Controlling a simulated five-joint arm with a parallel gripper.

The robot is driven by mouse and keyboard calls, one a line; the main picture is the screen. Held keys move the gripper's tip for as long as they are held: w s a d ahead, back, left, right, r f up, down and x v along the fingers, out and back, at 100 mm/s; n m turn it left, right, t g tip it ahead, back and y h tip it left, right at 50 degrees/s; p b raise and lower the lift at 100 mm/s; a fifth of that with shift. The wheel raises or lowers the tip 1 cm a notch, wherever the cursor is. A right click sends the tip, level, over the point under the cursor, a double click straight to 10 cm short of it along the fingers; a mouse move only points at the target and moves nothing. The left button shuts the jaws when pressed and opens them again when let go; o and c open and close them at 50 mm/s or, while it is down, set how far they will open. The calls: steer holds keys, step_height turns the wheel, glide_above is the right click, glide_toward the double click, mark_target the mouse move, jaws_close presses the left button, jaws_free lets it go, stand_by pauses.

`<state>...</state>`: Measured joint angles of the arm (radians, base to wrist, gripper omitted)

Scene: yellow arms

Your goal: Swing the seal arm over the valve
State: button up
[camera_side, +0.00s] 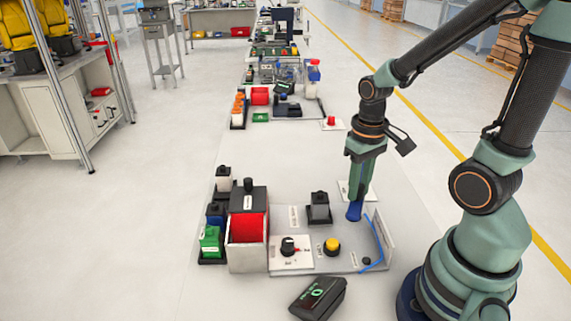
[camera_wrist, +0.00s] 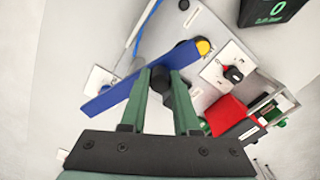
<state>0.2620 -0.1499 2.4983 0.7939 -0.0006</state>
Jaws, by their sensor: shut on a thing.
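My gripper (camera_side: 357,200) reaches down from the right over the grey work board (camera_side: 342,258). In the wrist view its two green fingers (camera_wrist: 160,80) are shut at a dark round knob on a flat blue bar, which looks like the seal arm (camera_wrist: 118,94). The bar slants from lower left to upper right, and its blue end also shows below the gripper in the side view (camera_side: 354,212). A black dial with a red pointer on a white plate (camera_side: 289,246) may be the valve; I cannot tell for sure. The bar lies apart from this dial, which also shows in the wrist view (camera_wrist: 232,74).
A yellow button (camera_side: 332,245) stands between dial and gripper. A black-topped grey block (camera_side: 319,207) stands behind it. A black display (camera_side: 318,297) sits in front. A low clear wall (camera_side: 380,235) edges the board's right.

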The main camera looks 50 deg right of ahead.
steer(key=shift+w+a, duration=0.15)
steer(key=shift+w, duration=0.3)
steer(key=shift+w+a, duration=0.1)
steer(key=shift+w, duration=0.4)
steer(key=shift+w, duration=0.1)
